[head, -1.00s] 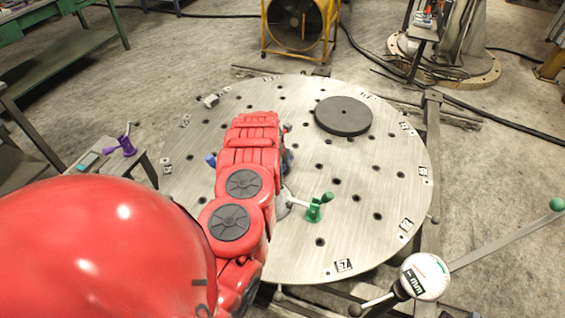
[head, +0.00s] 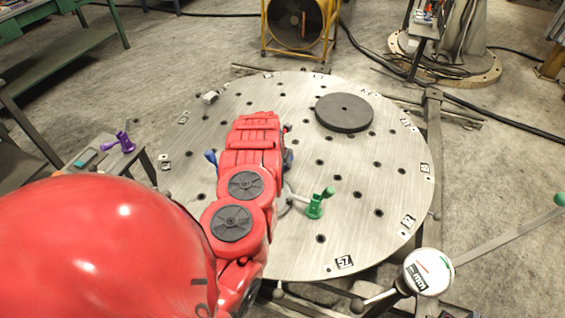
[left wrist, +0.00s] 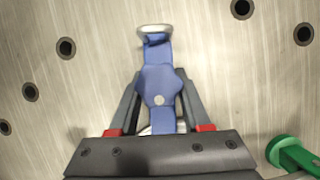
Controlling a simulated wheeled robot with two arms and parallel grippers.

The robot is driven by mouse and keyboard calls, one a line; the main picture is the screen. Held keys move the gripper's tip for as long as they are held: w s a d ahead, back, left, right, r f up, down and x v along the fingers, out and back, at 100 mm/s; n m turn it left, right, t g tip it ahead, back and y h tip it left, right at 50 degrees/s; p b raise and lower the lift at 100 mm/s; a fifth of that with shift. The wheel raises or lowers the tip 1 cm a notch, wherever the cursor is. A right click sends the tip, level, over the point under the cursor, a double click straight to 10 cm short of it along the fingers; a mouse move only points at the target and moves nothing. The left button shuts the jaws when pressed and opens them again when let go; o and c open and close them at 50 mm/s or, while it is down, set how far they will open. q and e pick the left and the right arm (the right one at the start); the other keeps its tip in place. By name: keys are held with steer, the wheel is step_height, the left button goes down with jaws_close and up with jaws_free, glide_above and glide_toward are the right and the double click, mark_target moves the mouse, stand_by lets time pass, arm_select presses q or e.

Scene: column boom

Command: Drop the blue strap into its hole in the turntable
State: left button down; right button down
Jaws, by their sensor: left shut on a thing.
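The blue strap (left wrist: 158,78) is in my left gripper (left wrist: 160,100), which is shut on it with a dark finger on each side. The strap points away from the gripper, with a pale metal-looking end (left wrist: 154,31) over the turntable (left wrist: 100,20). Its height above the plate is hard to tell. In the head view my red left arm reaches over the turntable (head: 385,200) and hides most of the gripper and strap. Small blue parts show on either side of the arm. Several dark round holes (left wrist: 66,47) surround the strap; none shows directly under it. My right gripper is not in view.
A green clamp (head: 319,203) stands on the turntable right of my arm. A dark round disc (head: 344,113) lies farther back. A purple clamp (head: 122,142) is on a stand at left. A white-faced gauge (head: 428,272) and a lever (head: 510,236) are at front right.

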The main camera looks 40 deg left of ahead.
arm_select(q)
steer(key=c, duration=0.7)
jaws_free()
steer(key=shift+s+f, duration=0.15)
steer(key=shift+o, duration=0.3)
steer(key=shift+d, duration=0.1)
steer(key=shift+r+p, duration=0.65)
steer(key=shift+r, duration=0.25)
steer(key=shift+r+p, duration=2.05)
steer(key=shift+r, duration=0.8)
